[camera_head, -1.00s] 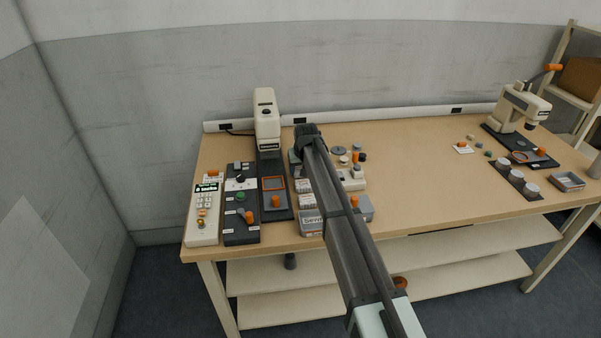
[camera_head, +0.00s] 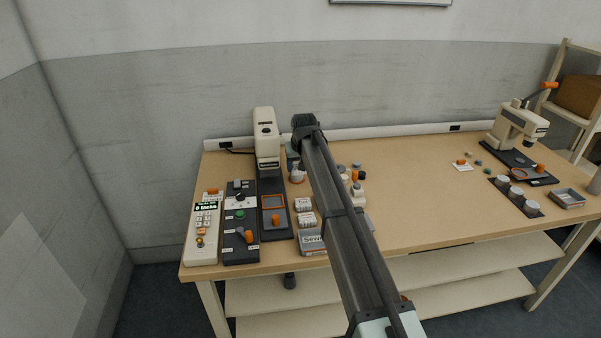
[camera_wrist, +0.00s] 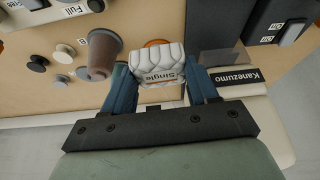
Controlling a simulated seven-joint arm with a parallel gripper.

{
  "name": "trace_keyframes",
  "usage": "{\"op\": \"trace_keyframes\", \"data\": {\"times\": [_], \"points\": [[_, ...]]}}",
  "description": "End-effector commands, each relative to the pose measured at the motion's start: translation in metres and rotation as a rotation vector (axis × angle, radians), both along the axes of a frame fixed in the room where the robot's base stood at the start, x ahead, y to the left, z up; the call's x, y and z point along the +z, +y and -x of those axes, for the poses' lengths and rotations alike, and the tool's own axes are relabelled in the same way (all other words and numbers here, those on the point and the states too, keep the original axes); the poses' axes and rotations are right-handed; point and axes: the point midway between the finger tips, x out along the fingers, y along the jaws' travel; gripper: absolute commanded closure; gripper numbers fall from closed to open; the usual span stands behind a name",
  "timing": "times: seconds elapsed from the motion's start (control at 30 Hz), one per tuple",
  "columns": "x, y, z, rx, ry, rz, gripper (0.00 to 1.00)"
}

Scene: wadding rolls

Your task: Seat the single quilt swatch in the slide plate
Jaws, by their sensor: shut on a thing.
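The single quilt swatch (camera_wrist: 158,62) is a white, puffy, quilted block marked "Single". In the wrist view it sits between the two blue fingers of my gripper (camera_wrist: 162,82), which is shut on it. In the head view my gripper (camera_head: 303,122) is high near the tall cream machine, right of its head; my arm hides the swatch there. The slide plate (camera_head: 274,220) seems to be the dark plate with an orange-edged square and orange knob in front of that machine. It lies left of and below my gripper. I see no swatch in the orange-edged square.
The cream machine (camera_head: 265,135) stands behind the plate. A keypad unit (camera_head: 204,232) and a dark control panel (camera_head: 241,225) are to the left. White labelled blocks (camera_head: 305,219) and a grey box (camera_head: 311,241) are close right. A brown tapered cup (camera_wrist: 101,55) stands near the swatch in the wrist view.

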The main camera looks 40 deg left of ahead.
Motion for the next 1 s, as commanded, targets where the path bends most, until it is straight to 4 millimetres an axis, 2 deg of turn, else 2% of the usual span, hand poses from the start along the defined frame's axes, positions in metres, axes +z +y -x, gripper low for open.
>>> {"op": "trace_keyframes", "data": {"times": [0.2, 0.47, 1.0], "points": [[-0.004, 0.024, 0.023, 0.034, 0.001, 0.001, 0.70], [-0.009, 0.032, 0.049, 0.258, 0.001, 0.000, 0.70], [-0.005, 0.033, 0.094, 1.013, 0.002, -0.002, 0.70]]}}
